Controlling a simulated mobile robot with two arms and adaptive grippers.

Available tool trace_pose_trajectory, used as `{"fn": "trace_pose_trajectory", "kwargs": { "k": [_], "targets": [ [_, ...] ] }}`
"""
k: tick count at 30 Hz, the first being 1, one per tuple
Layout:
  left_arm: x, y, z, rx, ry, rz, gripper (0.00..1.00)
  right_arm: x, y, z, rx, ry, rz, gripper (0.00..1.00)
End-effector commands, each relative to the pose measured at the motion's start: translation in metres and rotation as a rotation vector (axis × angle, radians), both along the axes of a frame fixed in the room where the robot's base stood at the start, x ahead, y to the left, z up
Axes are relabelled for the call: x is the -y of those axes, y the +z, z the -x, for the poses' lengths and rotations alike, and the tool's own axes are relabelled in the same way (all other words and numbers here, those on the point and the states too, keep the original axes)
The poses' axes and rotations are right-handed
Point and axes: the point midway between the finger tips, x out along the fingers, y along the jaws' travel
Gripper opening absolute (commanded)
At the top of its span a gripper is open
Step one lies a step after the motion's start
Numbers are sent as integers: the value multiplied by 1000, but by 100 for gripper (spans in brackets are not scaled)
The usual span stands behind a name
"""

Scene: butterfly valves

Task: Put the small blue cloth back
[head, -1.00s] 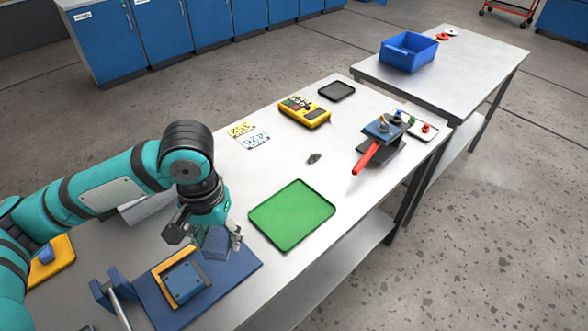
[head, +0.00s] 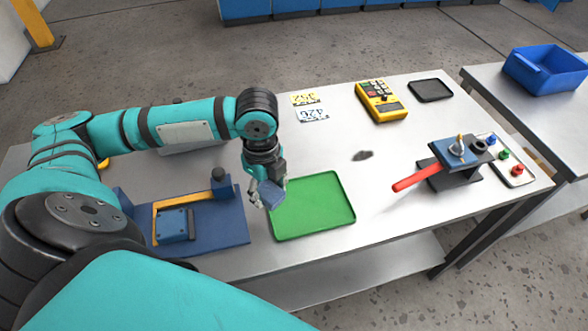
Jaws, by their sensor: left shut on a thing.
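My left gripper (head: 268,197) points down over the left edge of the green tray (head: 318,205). It is shut on a small blue-grey piece, which looks like the small blue cloth (head: 271,194). The fingers partly hide the cloth, and I cannot tell whether it touches the tray. The blue mat (head: 228,232) lies to the left of the gripper. On the mat are an ochre angle piece (head: 157,224), a blue block (head: 174,227) and a dark knob-like thing (head: 220,183). My right gripper is not in view.
A valve stand with a red lever (head: 417,179) stands at the right. A yellow meter (head: 380,101), number cards (head: 311,115) and a black tray (head: 430,90) lie farther back. A blue bin (head: 546,71) is on another table.

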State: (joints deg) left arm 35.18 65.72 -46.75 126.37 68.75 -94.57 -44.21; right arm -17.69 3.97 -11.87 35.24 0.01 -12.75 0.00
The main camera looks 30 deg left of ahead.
Motion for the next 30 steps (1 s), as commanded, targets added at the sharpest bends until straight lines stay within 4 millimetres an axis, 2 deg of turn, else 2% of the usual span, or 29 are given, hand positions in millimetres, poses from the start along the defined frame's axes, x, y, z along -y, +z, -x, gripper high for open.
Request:
{"fn": "trace_pose_trajectory", "kwargs": {
  "k": [1,6,10,14,17,30],
  "targets": [
    [-9,-8,2,-3,-98,-4,16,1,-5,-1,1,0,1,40],
    [-28,-19,4,-2,-399,-1,16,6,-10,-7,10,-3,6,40],
    [-36,-23,5,1,-538,0,16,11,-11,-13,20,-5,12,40],
    [-38,-24,0,4,-597,2,16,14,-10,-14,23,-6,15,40],
    [-37,-25,-18,6,-605,4,16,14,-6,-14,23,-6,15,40],
    [-34,-34,-130,2,-604,3,16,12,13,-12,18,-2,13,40]
  ]
}}
